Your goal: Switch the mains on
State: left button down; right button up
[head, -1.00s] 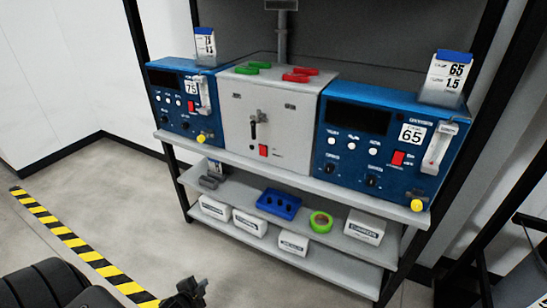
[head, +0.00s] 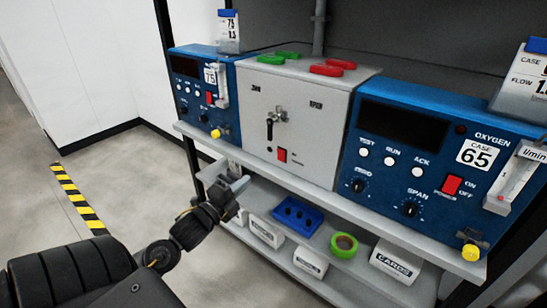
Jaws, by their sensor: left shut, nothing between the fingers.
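The grey cabinet (head: 335,150) stands between two blue analysers on the upper shelf. Its front carries a dark lever handle (head: 270,129) hanging down from a metal boss, and a red rocker switch (head: 282,155) below. The labels beside them are too small to read, so I cannot tell which is the mains. My left gripper (head: 240,184) is shut and empty, below the upper shelf's front edge and lower left of the cabinet's switch. It touches neither control. My right gripper is not in view.
The right analyser (head: 440,200), marked 65, has its own red power switch (head: 452,185). The left analyser (head: 184,112) is marked 75. The upper shelf edge (head: 330,208) juts out above my left gripper. A blue tray (head: 291,232), green tape (head: 344,242) and white boxes fill the lower shelves.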

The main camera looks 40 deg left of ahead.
aim_at(280, 152)
pick_arm(q)
jog(key=w, duration=0.4)
jog(key=w+r, duration=0.1)
jog(key=w, duration=0.8)
jog(key=shift+r, duration=0.3)
jog(key=shift+w, duration=0.6)
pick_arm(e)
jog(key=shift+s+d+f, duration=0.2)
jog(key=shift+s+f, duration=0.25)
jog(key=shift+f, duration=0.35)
pick_arm(q)
jog(key=shift+p, duration=0.3)
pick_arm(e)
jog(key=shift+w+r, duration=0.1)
pick_arm(q)
jog(key=shift+r, duration=0.15)
jog(key=shift+w+p, duration=0.15)
jog(key=shift+p, duration=0.45)
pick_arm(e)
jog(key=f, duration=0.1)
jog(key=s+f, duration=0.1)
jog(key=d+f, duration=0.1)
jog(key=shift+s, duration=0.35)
